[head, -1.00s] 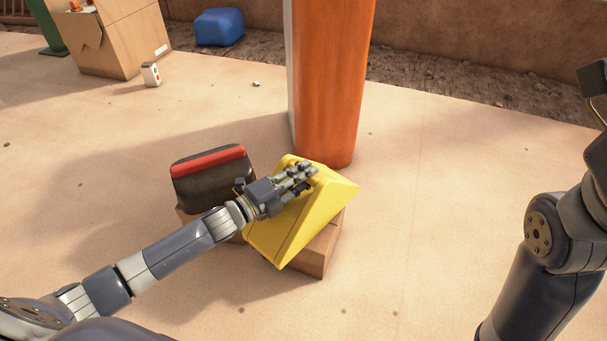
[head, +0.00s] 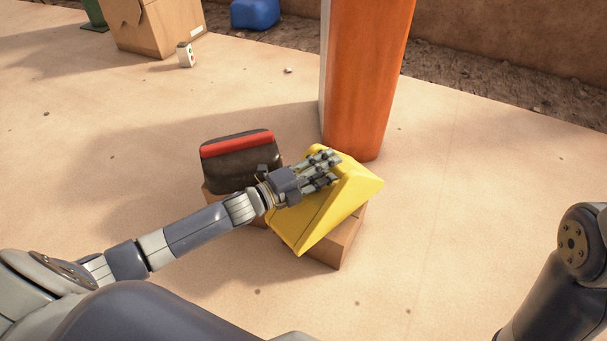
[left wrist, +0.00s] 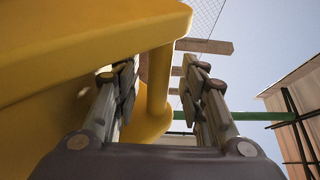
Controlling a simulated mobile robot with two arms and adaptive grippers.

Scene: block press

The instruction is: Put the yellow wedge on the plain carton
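The yellow wedge (head: 346,205) lies tilted over a low brown box (head: 341,247) in the middle of the head view. It also fills the left of the left wrist view (left wrist: 60,65). My left gripper (head: 327,171) is at the wedge's upper left part. In the left wrist view its fingers (left wrist: 160,85) are spread, with a yellow bar of the wedge between them and a gap beside the right finger. A larger brown carton (head: 160,28) with a torn-looking flap stands at the back left. My right gripper is out of view.
A dark case with a red stripe (head: 240,165) sits directly left of the wedge. An orange pillar (head: 365,85) rises close behind it. A small white box (head: 186,55) and a blue object (head: 255,13) are farther back. The ground at right is clear.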

